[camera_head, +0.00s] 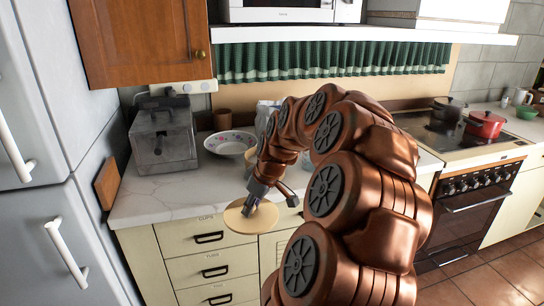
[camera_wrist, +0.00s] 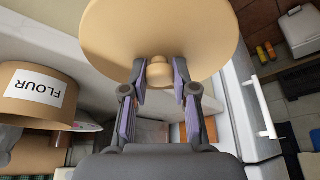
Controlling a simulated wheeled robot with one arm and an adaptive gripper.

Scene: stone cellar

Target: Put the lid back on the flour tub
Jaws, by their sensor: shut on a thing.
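My gripper (camera_head: 250,207) is shut on the knob of a round, pale tan lid (camera_head: 237,219). It holds the lid in front of the counter's front edge, near the drawers. In the wrist view the lid (camera_wrist: 195,35) fills the top middle, with its knob between the two fingers of my gripper (camera_wrist: 160,72). The flour tub (camera_wrist: 22,108), tan with a white FLOUR label, shows upside down at the left of the wrist view, apart from the lid.
A fridge (camera_head: 40,200) stands at left. The stove at right bears a red pot (camera_head: 484,126) and a dark pot (camera_head: 447,112).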

